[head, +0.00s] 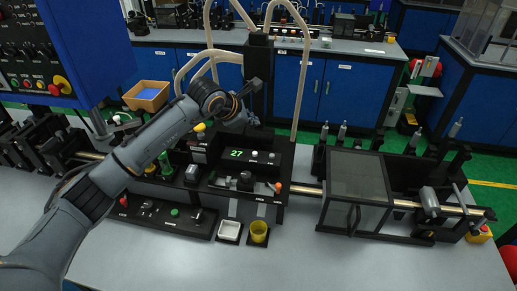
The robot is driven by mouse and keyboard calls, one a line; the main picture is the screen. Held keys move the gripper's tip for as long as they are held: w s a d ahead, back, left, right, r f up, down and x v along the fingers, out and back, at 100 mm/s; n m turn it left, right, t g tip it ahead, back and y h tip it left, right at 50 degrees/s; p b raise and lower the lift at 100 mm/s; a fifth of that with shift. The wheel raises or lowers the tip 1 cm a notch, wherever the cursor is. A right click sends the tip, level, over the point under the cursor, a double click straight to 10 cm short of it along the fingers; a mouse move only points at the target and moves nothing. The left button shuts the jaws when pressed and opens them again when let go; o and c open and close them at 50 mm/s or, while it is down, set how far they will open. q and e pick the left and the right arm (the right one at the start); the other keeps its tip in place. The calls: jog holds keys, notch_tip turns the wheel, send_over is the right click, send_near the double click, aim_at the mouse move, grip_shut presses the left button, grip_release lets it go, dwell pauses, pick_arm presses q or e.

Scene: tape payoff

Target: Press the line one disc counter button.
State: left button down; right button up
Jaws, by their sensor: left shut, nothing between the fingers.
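A black unit with a green lit display reading 27 (237,154) stands on the bench at the middle. A small light button (255,154) sits just right of the display, with another small round part (271,155) beside it. I cannot read labels telling which is the line one counter button. My left arm reaches in from the lower left, over the bench. Its gripper (252,87) is shut and empty, above and behind the display unit and apart from it. My right gripper is not in view.
A front control strip (150,212) has red and green buttons. A mesh guard box (356,190) is to the right. Pale hoses (303,80) rise behind.

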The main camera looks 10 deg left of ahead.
pick_arm(q)
jog(key=b, duration=0.5)
send_over(253, 156)
notch_tip(253, 156, down, 9)
jog(key=shift+r, duration=0.1)
jog(key=shift+p, duration=0.3)
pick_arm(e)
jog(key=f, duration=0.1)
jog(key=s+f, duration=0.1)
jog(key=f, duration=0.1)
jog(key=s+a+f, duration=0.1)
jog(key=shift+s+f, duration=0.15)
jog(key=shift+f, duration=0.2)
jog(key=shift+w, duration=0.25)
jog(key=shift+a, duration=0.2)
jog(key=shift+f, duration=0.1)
pick_arm(q)
jog(key=shift+f+b, duration=0.5)
jog(key=shift+b, duration=0.15)
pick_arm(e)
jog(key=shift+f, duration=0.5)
